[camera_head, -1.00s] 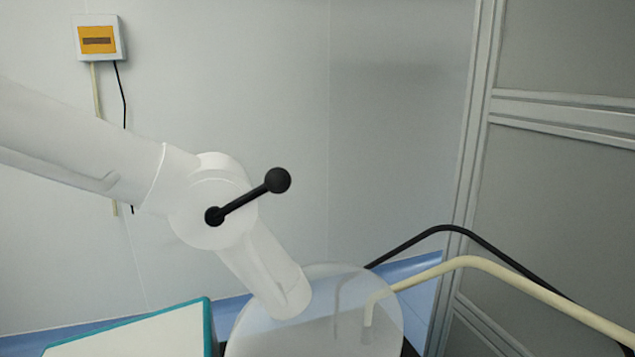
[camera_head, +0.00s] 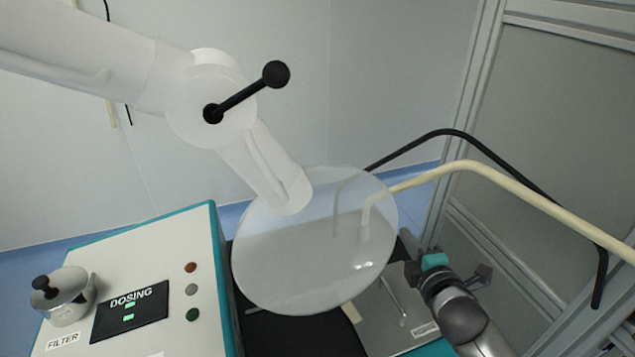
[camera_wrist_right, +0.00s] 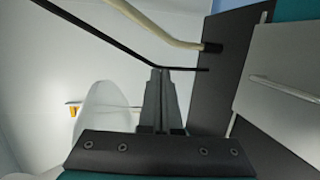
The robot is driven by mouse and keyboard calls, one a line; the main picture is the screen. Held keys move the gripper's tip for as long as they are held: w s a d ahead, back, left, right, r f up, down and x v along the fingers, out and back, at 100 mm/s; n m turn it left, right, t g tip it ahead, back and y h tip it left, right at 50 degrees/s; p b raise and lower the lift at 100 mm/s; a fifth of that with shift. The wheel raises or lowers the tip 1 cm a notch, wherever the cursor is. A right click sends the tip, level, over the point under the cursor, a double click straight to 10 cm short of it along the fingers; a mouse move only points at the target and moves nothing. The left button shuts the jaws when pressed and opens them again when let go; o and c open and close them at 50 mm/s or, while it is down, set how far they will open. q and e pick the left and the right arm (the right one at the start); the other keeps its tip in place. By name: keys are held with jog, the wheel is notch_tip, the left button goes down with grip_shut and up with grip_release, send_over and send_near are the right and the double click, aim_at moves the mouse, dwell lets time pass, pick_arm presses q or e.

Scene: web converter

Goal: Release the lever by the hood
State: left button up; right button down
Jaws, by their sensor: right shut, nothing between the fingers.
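The black lever (camera_head: 246,93) with a ball end sits on the joint of the white hood arm (camera_head: 209,105) in the head view. It points up and to the right. The round translucent hood (camera_head: 315,240) hangs below the arm. My right gripper (camera_head: 418,264) is low at the right, beside the hood's right edge and well below the lever. In the right wrist view its fingers (camera_wrist_right: 161,100) are together, with nothing between them. The hood shows pale at the left there (camera_wrist_right: 100,120). My left gripper is not in view.
A cream pipe (camera_head: 480,172) and a black hose (camera_head: 440,134) cross the right side above my right arm. A control panel (camera_head: 150,270) with buttons and a metal filter pot (camera_head: 66,296) stands at the left. A framed grey partition (camera_head: 570,110) stands at the far right.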

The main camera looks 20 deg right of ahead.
notch_tip(320, 180, up, 24)
jog(key=w+a+n+t+y, duration=0.2)
jog(key=n+t+y, duration=0.65)
jog(key=n, duration=1.45)
jog(key=s+a+r+n+g+y, duration=0.2)
jog(key=n+g+y, duration=0.3)
jog(key=n, duration=0.7)
jog(key=s+a+r+n+g+y, duration=0.3)
jog(key=s+r+n+g+y, duration=0.2)
jog(key=n, duration=0.8)
jog(key=g+y, duration=0.1)
jog(key=g, duration=0.2)
jog(key=shift+s+a+r, duration=0.15)
jog(key=shift+s+a, duration=0.05)
jog(key=shift+s, duration=0.1)
jog(key=shift+g, duration=0.25)
jog(key=p, duration=0.8)
send_near(248, 92)
jog(key=shift+w+r, duration=0.9)
jog(key=shift+w, duration=1.55)
jog(key=shift+a, duration=0.25)
